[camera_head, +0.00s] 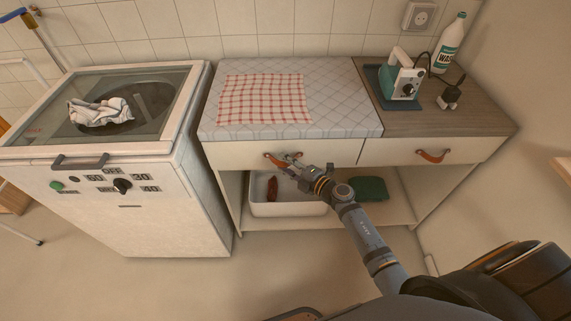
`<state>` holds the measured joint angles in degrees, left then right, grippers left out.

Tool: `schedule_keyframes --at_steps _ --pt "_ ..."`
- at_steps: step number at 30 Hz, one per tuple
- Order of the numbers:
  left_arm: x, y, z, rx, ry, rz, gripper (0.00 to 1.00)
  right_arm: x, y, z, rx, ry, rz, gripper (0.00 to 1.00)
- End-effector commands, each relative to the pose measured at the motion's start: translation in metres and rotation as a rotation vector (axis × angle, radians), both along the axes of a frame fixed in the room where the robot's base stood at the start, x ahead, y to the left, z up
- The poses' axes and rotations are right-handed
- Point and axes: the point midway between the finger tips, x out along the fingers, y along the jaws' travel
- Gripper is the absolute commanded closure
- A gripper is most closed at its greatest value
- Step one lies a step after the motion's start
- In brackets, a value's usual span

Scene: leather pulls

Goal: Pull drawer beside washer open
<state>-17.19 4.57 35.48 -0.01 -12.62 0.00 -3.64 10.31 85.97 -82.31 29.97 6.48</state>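The drawer beside the washer (232,154) is the left one of two in the cabinet, and its cream front looks flush with the cabinet. Its brown leather pull (270,158) is near the middle of the front, partly covered by my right gripper. My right gripper (285,161) is at this pull, with its arm coming in from the lower right. The fingers are too small and overlapped to tell whether they are closed on the leather. The washer (150,210) stands to the left of the cabinet. My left gripper is out of view.
A second drawer with a leather pull (432,156) is at right. On top are a checked cloth (263,99), a small device (402,83) and a white bottle (450,43). A white bin (290,208) and a green item (369,189) sit on the shelf below. The floor in front is clear.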

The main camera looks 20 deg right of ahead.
Motion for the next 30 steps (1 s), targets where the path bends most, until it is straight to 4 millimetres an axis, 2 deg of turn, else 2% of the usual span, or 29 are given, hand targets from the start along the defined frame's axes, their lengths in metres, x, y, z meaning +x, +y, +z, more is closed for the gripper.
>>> schedule_keyframes --at_steps 7,15,30 --pt "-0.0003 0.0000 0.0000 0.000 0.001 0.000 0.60 0.0009 0.0006 0.0000 0.000 0.000 0.000 0.64" --pt "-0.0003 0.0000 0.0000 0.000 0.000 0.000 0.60 0.0007 0.0004 -0.0001 0.000 0.000 0.000 1.00" --pt "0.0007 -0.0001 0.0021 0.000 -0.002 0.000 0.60 -0.0013 0.0007 0.0002 0.001 0.002 0.000 1.00"
